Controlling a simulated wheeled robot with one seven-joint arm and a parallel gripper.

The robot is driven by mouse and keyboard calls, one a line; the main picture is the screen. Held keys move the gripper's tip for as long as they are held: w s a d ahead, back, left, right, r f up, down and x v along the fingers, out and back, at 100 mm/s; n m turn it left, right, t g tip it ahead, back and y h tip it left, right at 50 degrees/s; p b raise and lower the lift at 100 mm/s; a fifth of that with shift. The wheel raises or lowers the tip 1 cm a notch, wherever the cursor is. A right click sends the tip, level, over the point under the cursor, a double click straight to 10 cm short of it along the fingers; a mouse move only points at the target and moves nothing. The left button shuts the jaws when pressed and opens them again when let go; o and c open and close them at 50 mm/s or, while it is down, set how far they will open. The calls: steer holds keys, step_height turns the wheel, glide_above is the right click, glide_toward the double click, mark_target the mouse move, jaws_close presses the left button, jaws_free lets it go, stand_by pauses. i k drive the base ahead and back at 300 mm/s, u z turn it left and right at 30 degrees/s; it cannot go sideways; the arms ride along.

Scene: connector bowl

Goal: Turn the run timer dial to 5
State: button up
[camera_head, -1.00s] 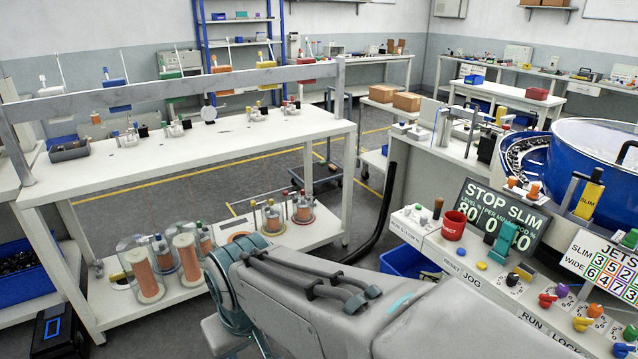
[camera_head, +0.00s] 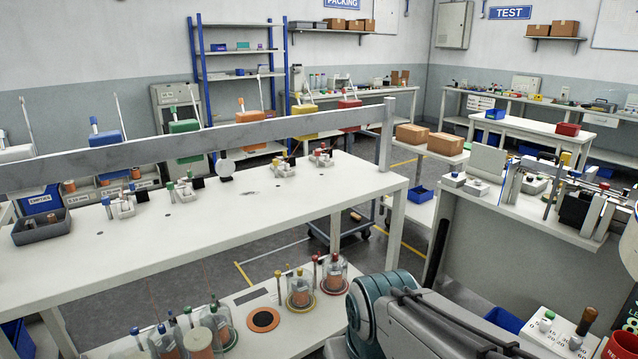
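No run timer dial can be made out in the current view. Only the left end of the white control panel (camera_head: 533,325) shows at the bottom right. My arm crosses the bottom middle; my gripper is out of view.
A long white bench (camera_head: 255,212) with a grey crossbar fills the left. Its lower shelf holds copper spools (camera_head: 301,288) in clear covers. A grey bin (camera_head: 42,229) sits on the bench. Cardboard boxes (camera_head: 428,138) stand beyond. Grey floor (camera_head: 205,270) shows between the benches.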

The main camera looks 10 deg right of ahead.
mark_target(545, 324)
steer(key=z, duration=0.95)
steer(key=i, duration=0.8)
steer(key=z, duration=0.8)
